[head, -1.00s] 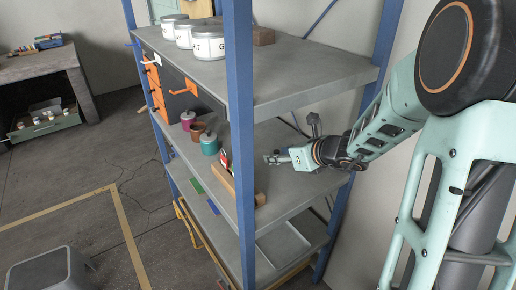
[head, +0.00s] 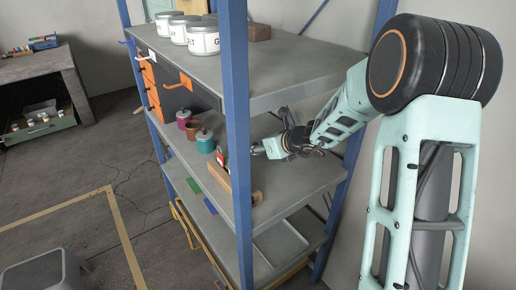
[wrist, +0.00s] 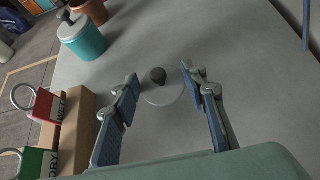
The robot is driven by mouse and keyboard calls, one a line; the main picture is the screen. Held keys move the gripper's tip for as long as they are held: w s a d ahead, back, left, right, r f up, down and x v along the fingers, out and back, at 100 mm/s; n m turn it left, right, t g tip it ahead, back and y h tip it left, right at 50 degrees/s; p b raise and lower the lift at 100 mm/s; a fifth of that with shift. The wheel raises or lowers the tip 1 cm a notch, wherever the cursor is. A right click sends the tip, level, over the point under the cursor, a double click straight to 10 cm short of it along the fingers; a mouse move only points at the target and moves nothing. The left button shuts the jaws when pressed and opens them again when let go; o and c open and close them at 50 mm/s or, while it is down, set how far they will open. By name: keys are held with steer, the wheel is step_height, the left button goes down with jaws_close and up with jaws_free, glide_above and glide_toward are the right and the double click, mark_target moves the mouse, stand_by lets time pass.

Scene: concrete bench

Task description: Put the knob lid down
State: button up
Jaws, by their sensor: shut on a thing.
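The knob lid (wrist: 165,94) is a pale grey disc with a dark round knob, between my fingers in the wrist view. In the head view my gripper (head: 256,150) is over the middle shelf (head: 300,178), just right of the front blue post. The lid cannot be made out there.
A lidded teal pot (head: 205,143), an open brown pot (head: 194,130) and a lidded magenta pot (head: 184,117) stand left of the post. A wooden block (wrist: 75,125) with red and green tags is left of my fingers. Shelf to the right is clear.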

steer(key=shift+f+b, duration=0.55)
steer(key=shift+b, duration=0.05)
steer(key=o, duration=1)
steer(key=shift+r, duration=0.1)
steer(key=shift+r, duration=0.1)
steer(key=shift+r+p, duration=0.65)
steer(key=shift+p, duration=0.25)
steer(key=p+v, duration=0.2)
steer(key=v, duration=0.9)
steer(key=shift+s+d, duration=0.25)
steer(key=shift+s, duration=0.1)
